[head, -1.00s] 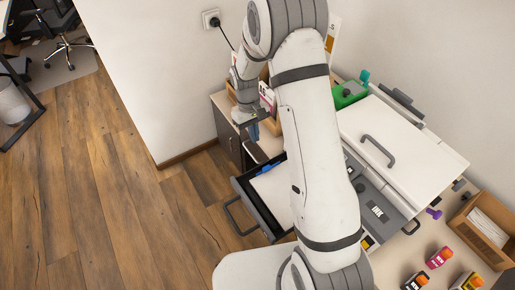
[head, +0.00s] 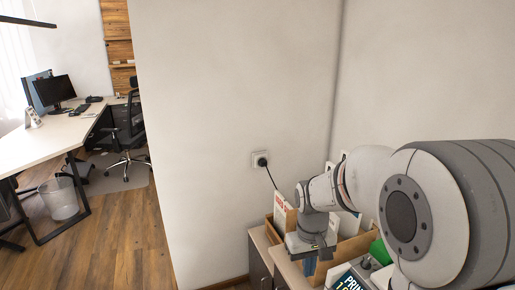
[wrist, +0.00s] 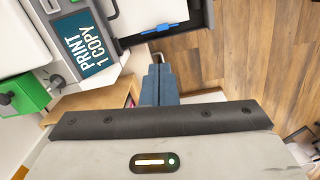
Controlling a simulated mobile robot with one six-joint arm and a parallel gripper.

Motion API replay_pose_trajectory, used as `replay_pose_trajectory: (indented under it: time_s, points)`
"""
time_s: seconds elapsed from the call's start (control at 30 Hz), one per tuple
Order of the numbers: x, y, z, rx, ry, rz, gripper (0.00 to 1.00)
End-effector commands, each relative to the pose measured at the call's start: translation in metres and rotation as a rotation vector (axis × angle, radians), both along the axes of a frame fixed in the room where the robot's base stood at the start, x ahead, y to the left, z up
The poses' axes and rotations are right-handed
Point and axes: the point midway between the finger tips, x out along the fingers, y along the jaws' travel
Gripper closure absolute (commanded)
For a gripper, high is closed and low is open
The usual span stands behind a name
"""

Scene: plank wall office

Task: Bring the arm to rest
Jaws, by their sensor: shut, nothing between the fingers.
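My gripper (head: 311,266) hangs at the lower middle of the head view, pointing down beside the cabinet with the wooden file holder. In the wrist view its two blue-grey fingers (wrist: 158,84) are together with nothing between them. My arm fills the lower right of the head view, bent above the cabinet. The wrist view shows the open drawer (wrist: 128,40) beyond the fingertips, with a blue pen (wrist: 160,30) in it.
A green object (wrist: 28,92) is at the left of the wrist view. A wall socket (head: 261,160) with a plugged cable is behind. A desk (head: 40,146), office chair (head: 128,125) and bin (head: 60,199) stand far left.

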Motion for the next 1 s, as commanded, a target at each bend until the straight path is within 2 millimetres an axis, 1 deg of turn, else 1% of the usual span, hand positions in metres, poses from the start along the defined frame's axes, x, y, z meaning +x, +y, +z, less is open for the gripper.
replay_pose_trajectory:
  time_s: [0.03,0.1,0.2,0.33,0.4,0.5,0.6,0.7,1.0]
  points:
    - [-0.014,-0.004,0.014,0.005,-0.031,-0.019,1.00]
    - [-0.033,-0.008,0.029,0.011,-0.068,-0.046,1.00]
    - [-0.060,-0.013,0.045,0.021,-0.117,-0.083,1.00]
    - [-0.096,-0.018,0.060,0.034,-0.182,-0.132,1.00]
    - [-0.114,-0.020,0.065,0.042,-0.214,-0.154,1.00]
    - [-0.134,-0.022,0.068,0.050,-0.250,-0.181,1.00]
    - [-0.147,-0.024,0.069,0.054,-0.274,-0.200,1.00]
    - [-0.154,-0.024,0.069,0.058,-0.287,-0.209,1.00]
    - [-0.156,-0.024,0.069,0.059,-0.289,-0.212,1.00]
